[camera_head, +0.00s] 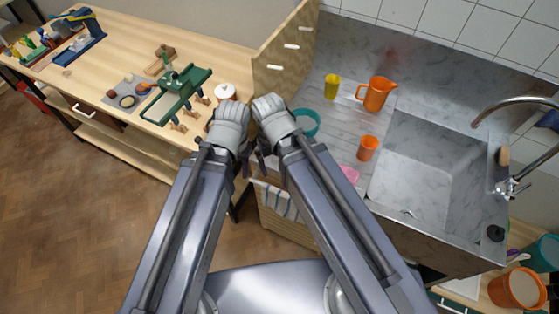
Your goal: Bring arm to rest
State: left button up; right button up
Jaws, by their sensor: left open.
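Both my arms reach forward side by side from the bottom of the head view, with their pale wrists close together at the middle. My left gripper (243,164) points down below its wrist, over the gap between the workbench and the sink unit. It is open, and I see nothing held in it. My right gripper (262,162) is mostly hidden by its own wrist and arm, close beside the left one. Its jaws do not show well enough to tell their state.
A wooden workbench (130,32) with a green device (178,92) stands left. A wooden pegboard panel (285,50) stands just beyond my wrists. The sink counter at right holds a teal bowl (306,122), yellow cup (332,86), orange jug (376,94) and orange cup (367,147). Floor at lower left is clear.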

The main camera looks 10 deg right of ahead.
jog(key=shift+s+a+n, duration=0.15)
jog(key=shift+s+n, duration=0.1)
jog(key=shift+n, duration=0.05)
notch_tip(320, 180, down, 9)
jog(key=b, duration=0.9)
jog(key=shift+f, duration=0.15)
jog(key=shift+w, duration=0.1)
dwell(0.4)
